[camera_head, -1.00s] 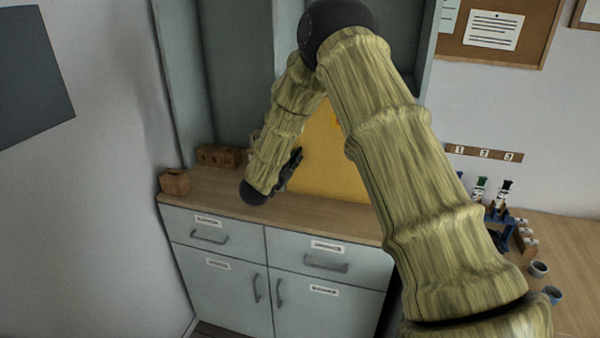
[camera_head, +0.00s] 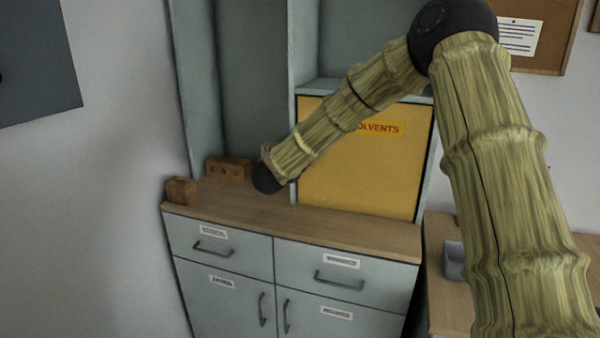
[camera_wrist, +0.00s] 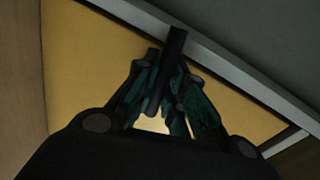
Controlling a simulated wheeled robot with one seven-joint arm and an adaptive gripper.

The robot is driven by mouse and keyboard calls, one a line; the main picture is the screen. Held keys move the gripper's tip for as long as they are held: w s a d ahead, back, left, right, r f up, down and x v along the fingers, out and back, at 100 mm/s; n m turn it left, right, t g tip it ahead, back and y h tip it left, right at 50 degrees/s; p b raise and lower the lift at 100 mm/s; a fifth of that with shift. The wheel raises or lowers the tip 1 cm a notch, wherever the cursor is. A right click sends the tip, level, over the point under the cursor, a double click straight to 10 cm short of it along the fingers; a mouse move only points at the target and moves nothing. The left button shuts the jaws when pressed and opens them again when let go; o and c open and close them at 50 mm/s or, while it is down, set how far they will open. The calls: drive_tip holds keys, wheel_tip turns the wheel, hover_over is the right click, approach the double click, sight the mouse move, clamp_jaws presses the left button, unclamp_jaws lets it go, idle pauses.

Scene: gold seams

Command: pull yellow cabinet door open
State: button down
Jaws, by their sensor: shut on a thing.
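The yellow cabinet door (camera_head: 360,178), labelled SOLVENTS, stands upright above the wooden counter and looks shut or nearly so in its grey frame. My forearm crosses in front of its upper left part. My wrist end is near the door's left edge, and the fingers are hidden there in the head view. In the wrist view, my gripper (camera_wrist: 165,92) is closed around a dark bar handle (camera_wrist: 175,43), with the yellow door (camera_wrist: 85,65) behind it. The handle's lower part is partly covered by the fingers.
The wooden counter (camera_head: 345,226) has small wooden boxes (camera_head: 181,190) at its left end. Grey drawers with handles (camera_head: 340,280) and lower doors are below. Open grey shelving (camera_head: 245,80) rises left of the yellow door. A second wooden worktop is at right, partly behind my arm.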

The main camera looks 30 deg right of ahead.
drive_tip(key=shift+d+r+m+b, duration=0.1)
drive_tip(key=shift+d+m+b, duration=0.1)
drive_tip(key=shift+m+b, duration=0.25)
drive_tip(key=shift+r, duration=0.1)
drive_tip(key=shift+s, duration=0.1)
